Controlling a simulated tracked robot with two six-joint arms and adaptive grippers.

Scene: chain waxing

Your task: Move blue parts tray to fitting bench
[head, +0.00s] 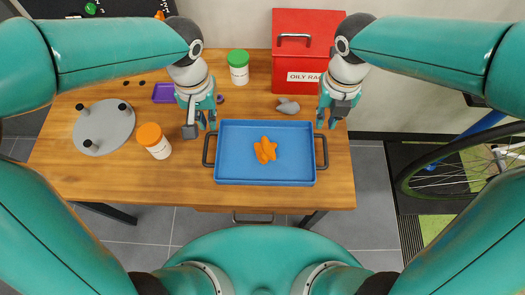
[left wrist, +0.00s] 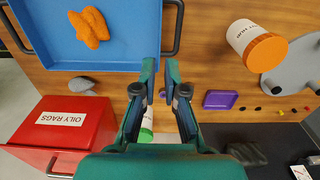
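The blue parts tray (head: 230,175) lies flat on the wooden table near its front edge, with a dark handle at each short side. An orange lumpy object (head: 265,150) lies in it. My left gripper (head: 201,122) is open and empty, just behind the tray's left handle (head: 208,150). In the left wrist view, the left gripper (left wrist: 161,68) has its fingers apart, with the blue tray (left wrist: 120,58) and a handle (left wrist: 177,32) beyond the tips. My right gripper (head: 327,121) appears open and empty, just behind the right handle (head: 322,152). No other bench is identifiable.
A red oily rags bin (head: 300,55) and a grey lump (head: 288,105) are behind the tray. An orange-lidded jar (head: 154,141), a green-lidded jar (head: 238,67), a purple dish (head: 164,93) and a grey round plate (head: 115,125) are around it. A bicycle wheel (head: 405,180) stands right.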

